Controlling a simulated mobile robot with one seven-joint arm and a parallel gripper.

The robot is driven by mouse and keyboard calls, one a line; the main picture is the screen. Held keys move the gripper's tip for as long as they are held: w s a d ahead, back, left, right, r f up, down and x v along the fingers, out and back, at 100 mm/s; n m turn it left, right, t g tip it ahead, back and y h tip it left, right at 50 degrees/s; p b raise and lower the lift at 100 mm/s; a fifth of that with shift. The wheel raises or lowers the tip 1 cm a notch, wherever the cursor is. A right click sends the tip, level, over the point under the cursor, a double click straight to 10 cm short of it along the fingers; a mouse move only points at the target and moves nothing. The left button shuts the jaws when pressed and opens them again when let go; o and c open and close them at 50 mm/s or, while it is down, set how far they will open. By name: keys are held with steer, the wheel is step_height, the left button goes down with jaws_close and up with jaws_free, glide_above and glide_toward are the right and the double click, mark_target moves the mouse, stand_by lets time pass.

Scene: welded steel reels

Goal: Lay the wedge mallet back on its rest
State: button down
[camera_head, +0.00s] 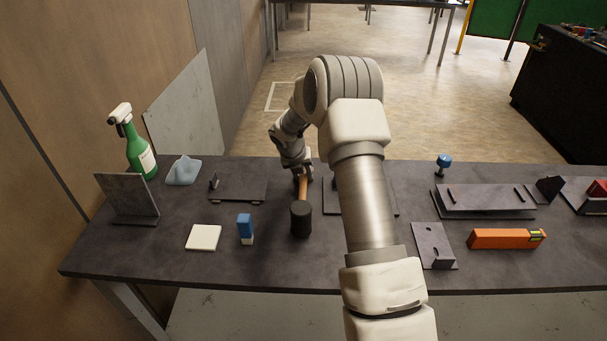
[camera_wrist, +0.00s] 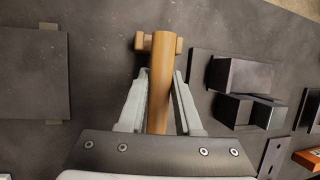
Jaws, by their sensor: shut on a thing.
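The wedge mallet has a black cylindrical head (camera_head: 300,220) and a wooden handle (camera_head: 303,187). My gripper (camera_head: 302,172) is shut on the handle. In the wrist view the handle (camera_wrist: 160,75) runs between the two grey fingers of my gripper (camera_wrist: 160,95). Short wooden stubs (camera_wrist: 143,41) show on both sides of its far end; I cannot tell whether they belong to the mallet or to a support. The mallet head is out of sight in the wrist view. I cannot tell whether the mallet touches the table, and no rest is clearly identifiable.
A flat dark plate (camera_head: 240,187) lies left of the mallet, and a plate with dark blocks (camera_wrist: 245,85) lies right. A blue-and-white block (camera_head: 245,228) and a pale square (camera_head: 203,237) are at front left. An orange level (camera_head: 505,239) is at right.

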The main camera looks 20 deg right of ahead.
steer(key=shift+f, duration=0.65)
steer(key=c, duration=0.5)
jaws_free()
steer(key=p+v, duration=0.2)
steer(key=v, duration=0.1)
steer(key=shift+r, duration=0.4)
steer(key=shift+p+v, duration=1.55)
steer(key=shift+v, duration=0.55)
steer(key=shift+s+a, duration=0.1)
steer(key=shift+a, duration=0.05)
